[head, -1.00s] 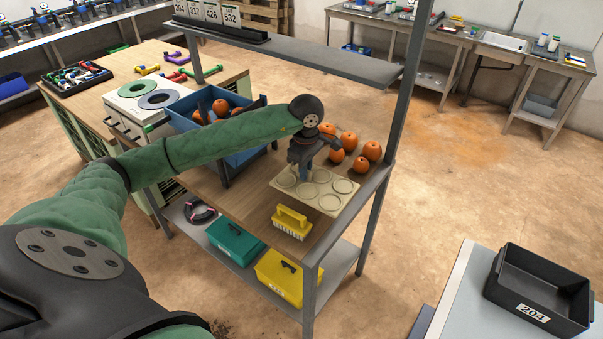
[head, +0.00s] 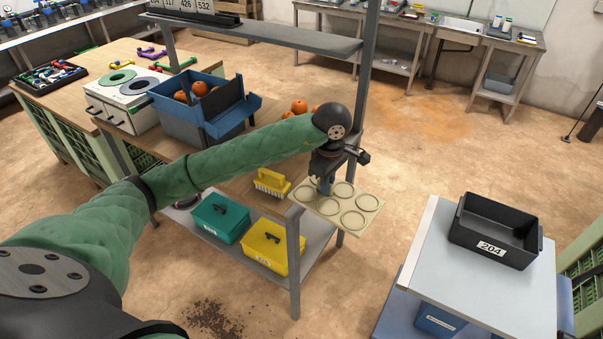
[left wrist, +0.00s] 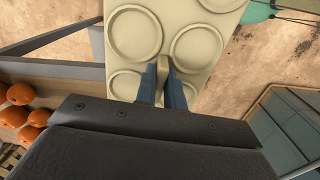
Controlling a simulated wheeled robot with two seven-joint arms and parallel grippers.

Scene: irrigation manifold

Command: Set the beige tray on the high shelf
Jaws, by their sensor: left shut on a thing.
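The beige tray (head: 348,222), flat with several round recesses, hangs level in the air just past the right end of the workbench. My left gripper (head: 325,187) points down over the tray's middle and is shut on it. In the left wrist view the tray (left wrist: 205,45) fills the top centre, and the blue fingers (left wrist: 165,90) pinch a raised part between the recesses. The high shelf (head: 275,38) is the grey board on posts above the back of the workbench, higher in the picture than the tray. My right gripper is not in view.
A grey post (head: 294,262) stands close left of the tray. A blue bin (head: 205,105) with orange fruit and a yellow brush (head: 271,182) are on the workbench. Number cards stand in a black holder (head: 195,17) on the shelf's left; its right part is bare. A black bin (head: 495,230) stands at right.

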